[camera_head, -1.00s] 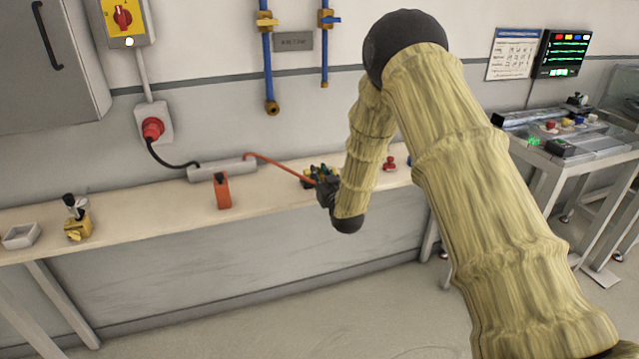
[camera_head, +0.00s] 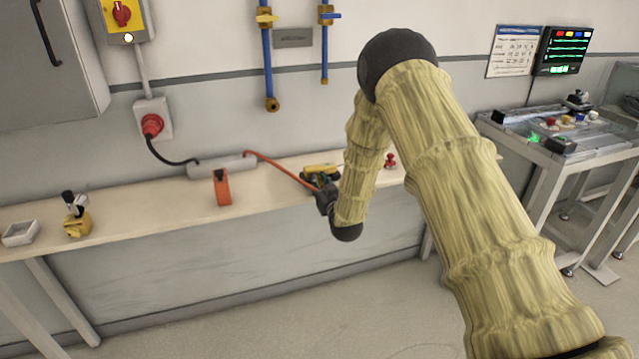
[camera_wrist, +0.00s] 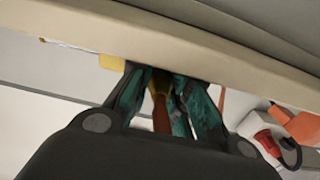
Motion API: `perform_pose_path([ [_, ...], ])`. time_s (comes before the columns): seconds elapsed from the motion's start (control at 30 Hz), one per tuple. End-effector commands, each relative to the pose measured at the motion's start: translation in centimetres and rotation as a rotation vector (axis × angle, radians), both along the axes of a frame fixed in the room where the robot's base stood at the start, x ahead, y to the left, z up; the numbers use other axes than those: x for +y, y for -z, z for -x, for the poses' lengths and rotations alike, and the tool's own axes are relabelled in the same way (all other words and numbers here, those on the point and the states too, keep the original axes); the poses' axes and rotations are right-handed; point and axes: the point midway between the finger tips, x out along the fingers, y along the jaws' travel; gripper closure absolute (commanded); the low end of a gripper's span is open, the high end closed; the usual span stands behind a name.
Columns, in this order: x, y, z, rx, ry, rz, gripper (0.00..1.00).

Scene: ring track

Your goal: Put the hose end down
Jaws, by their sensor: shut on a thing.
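My gripper (camera_head: 320,190) is at the front edge of the bench, just left of my forearm. In the wrist view its green-padded fingers (camera_wrist: 165,95) are shut around the hose end (camera_wrist: 160,110), a reddish-brown piece with a brass-coloured tip. The orange-red hose (camera_head: 283,170) runs from the grey box on the bench to my gripper. In the head view the hose end itself is mostly hidden by my gripper. I cannot tell whether it touches the bench.
The bench (camera_head: 150,205) has a bare stretch left of an orange block (camera_head: 221,187). A yellow item (camera_head: 320,170) lies just behind my gripper. The grey box (camera_head: 222,166) sits against the wall.

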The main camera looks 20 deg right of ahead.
Motion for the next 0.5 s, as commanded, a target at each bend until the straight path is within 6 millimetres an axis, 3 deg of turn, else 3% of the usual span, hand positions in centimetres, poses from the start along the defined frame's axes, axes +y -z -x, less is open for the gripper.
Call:
perform_pose_path([
  [0.13, 0.00, 0.12, -0.01, 0.000, 0.000, 0.000, 1.00],
  [0.17, 0.00, 0.13, 0.00, 0.000, 0.000, 0.000, 0.77],
  [0.27, 0.00, 0.13, 0.00, 0.000, 0.000, 0.000, 0.59],
  [0.5, 0.00, 0.12, 0.00, 0.000, 0.000, 0.000, 0.59],
])
